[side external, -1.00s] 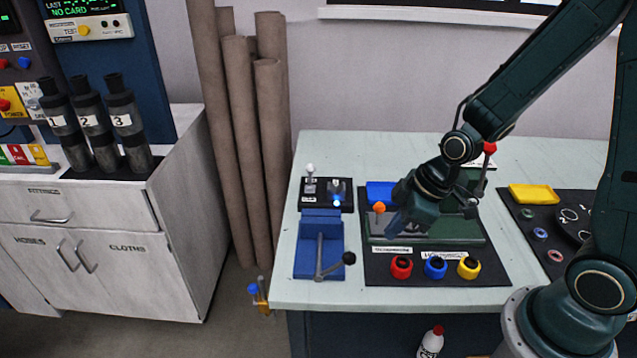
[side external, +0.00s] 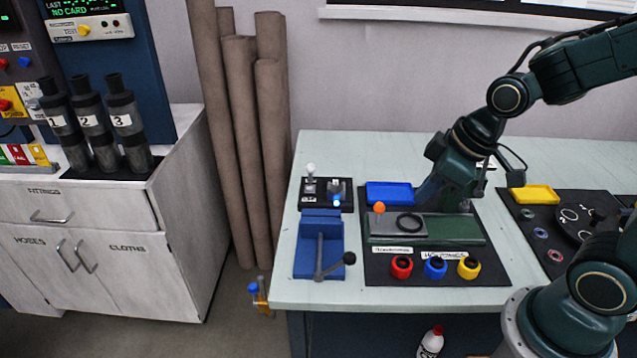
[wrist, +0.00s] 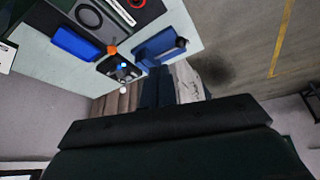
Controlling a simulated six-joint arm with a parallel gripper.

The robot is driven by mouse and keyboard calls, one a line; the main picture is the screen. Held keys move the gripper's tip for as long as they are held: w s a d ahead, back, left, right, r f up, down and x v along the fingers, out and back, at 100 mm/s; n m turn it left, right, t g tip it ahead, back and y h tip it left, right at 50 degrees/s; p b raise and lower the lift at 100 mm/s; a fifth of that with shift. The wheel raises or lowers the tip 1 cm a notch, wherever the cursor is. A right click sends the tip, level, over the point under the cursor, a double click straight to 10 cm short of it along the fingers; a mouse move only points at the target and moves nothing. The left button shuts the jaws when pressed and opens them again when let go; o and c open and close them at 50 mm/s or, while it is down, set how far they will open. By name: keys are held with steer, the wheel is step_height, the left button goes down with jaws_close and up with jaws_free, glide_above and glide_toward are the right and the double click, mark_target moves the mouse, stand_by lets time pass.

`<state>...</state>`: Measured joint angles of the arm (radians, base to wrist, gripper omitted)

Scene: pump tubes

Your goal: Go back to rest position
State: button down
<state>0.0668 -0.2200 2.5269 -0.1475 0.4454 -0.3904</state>
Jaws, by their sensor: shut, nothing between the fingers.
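My gripper (side external: 428,190) is shut and empty in the side external view. It hangs above the back of the black mat, beside the blue tray (side external: 389,193) and behind the green fixture (side external: 455,229). In the wrist view my shut fingers (wrist: 166,88) point away over the bench edge. A black ring (side external: 409,223) lies on the fixture, next to an orange knob (side external: 379,208). Red, blue and yellow collars (side external: 435,267) stand in a row at the front of the mat.
A blue vise (side external: 319,245) with a lever and a small black switch box (side external: 326,194) stand at the bench's left. A yellow tray (side external: 534,194) and a black mat with a round dial (side external: 581,222) are at the right.

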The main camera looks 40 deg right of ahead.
steer(key=s+d+r+m+t+h, duration=0.1)
steer(key=s+r+m, duration=0.3)
steer(key=s+r, duration=0.5)
steer(key=shift+s+d+m, duration=0.35)
steer(key=shift+s+m, duration=0.05)
steer(key=shift+r, duration=0.1)
stand_by(1.1)
